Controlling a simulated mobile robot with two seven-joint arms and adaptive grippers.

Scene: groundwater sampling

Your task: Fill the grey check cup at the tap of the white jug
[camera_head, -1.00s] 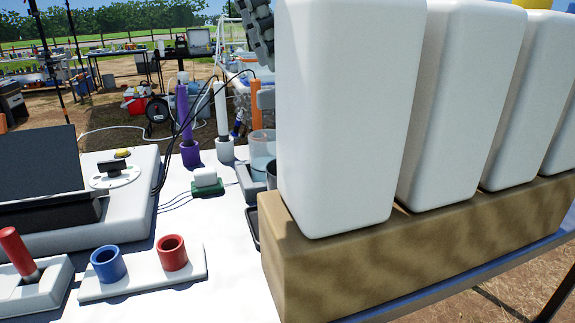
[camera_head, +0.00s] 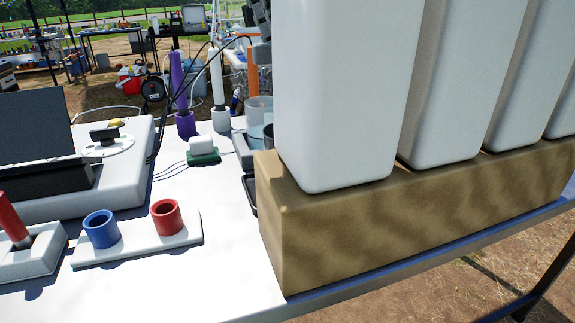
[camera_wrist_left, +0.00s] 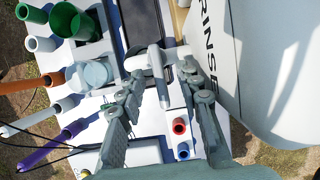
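The white jug (camera_head: 345,90) stands upright on a tan block, its tap side turned away from the head view. The left wrist view shows its face (camera_wrist_left: 235,50), lettered "RINSE". A pale grey part (camera_wrist_left: 162,88), apparently its tap, lies between the fingertips of my left gripper (camera_wrist_left: 160,75). The fingers are spread apart; I cannot tell whether either touches it. In the head view only a bit of the left gripper (camera_head: 261,18) shows beside the jug. A dark cup (camera_head: 268,136), partly hidden by jug and block, may be the check cup. My right gripper is out of view.
The tan block (camera_head: 400,210) carries several white jugs along the table's right edge. A clear beaker (camera_head: 258,112) stands behind it, and a green cup (camera_wrist_left: 72,20) farther off. Red (camera_head: 166,217) and blue (camera_head: 101,229) holders stand at the front left. The front tabletop (camera_head: 215,285) is clear.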

